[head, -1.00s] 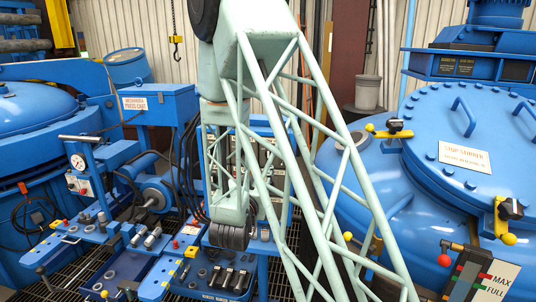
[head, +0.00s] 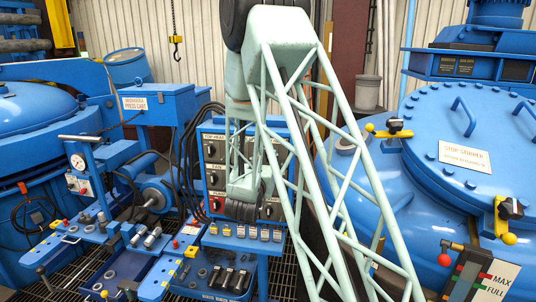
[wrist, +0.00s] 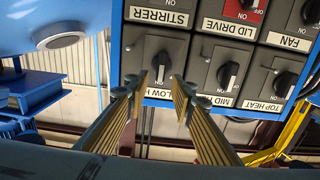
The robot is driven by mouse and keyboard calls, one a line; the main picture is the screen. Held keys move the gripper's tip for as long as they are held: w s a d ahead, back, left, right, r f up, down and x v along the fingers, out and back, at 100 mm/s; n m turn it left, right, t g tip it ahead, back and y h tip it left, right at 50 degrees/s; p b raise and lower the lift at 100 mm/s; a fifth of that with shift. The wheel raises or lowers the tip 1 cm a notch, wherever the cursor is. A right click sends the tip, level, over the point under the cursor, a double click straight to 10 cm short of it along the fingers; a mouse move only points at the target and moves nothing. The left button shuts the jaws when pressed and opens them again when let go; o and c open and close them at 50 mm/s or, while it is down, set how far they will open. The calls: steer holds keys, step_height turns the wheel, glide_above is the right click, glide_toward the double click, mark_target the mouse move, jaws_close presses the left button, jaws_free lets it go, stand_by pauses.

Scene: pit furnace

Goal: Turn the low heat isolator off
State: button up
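The low heat isolator (wrist: 159,62) is a dark rotary knob on a grey plate, upside down in the wrist view. Its label, reading "LOW H" (wrist: 141,103), is partly covered by my fingers. My gripper (wrist: 160,84) is open, its two ribbed yellow fingers pointing at the panel with tips on either side of the knob's lower part. I cannot tell whether they touch it. In the head view my gripper (head: 243,210) is in front of the blue isolator panel (head: 207,127) and hides its middle, including the low heat knob.
The mid isolator (wrist: 228,75) and top heat isolator (wrist: 284,84) sit right of it in the wrist view. The stirrer, lid drive and fan plates are above. The blue furnace (head: 440,150) stands right.

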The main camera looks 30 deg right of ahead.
steer(key=shift+x, duration=1.6)
jaws_close()
